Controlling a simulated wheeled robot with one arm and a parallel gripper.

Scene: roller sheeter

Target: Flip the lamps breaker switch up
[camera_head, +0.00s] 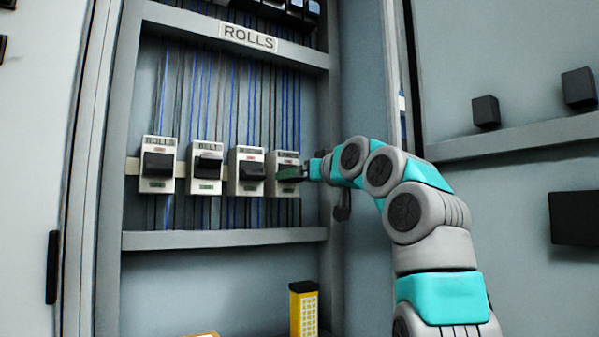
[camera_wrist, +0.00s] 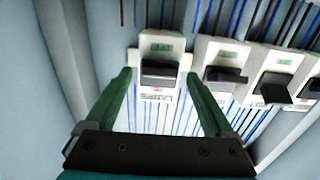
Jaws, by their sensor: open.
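The lamps breaker (camera_head: 284,187) is the rightmost of the breakers in the row, a pale block with a dark switch lever (camera_head: 289,173). Its small label is hard to read. In the wrist view, which shows the row upside down, it is the leftmost breaker (camera_wrist: 157,47), with its dark lever (camera_wrist: 160,76) in the middle. My gripper (camera_wrist: 158,76) is open, its two green fingers on either side of this lever. I cannot tell whether they touch it. In the head view my gripper (camera_head: 309,170) reaches the breaker from the right and hides part of it.
The rolls breaker (camera_head: 157,184), belt breaker (camera_head: 204,187) and another breaker (camera_head: 245,187) stand to the left on the same rail. Shelf bars (camera_head: 220,239) run below and above the row. A yellow box (camera_head: 304,312) stands lower down. The cabinet side wall is close on the right.

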